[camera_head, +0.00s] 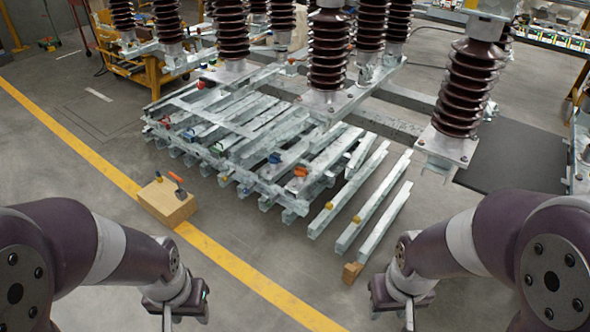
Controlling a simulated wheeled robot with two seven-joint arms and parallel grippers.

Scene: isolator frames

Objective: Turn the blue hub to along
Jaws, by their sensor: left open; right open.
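A small blue piece (275,158), which looks like the blue hub, sits on the front part of the stacked grey metal beams (240,130). It is too small for its turn to be read. Another small blue piece (188,134) sits further left on the stack. My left gripper (180,318) is at the bottom edge, left of centre, partly cut off by the frame. My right gripper (392,318) is at the bottom edge, right of centre, also partly cut off. Both are open, apart from the stack and well in front of it.
A cardboard box (166,203) with an orange-and-dark tool on it stands on the floor at left. Loose beams (373,215) lie right of the stack, with a small brown block (352,272) at their near end. Tall brown insulators (462,95) rise behind.

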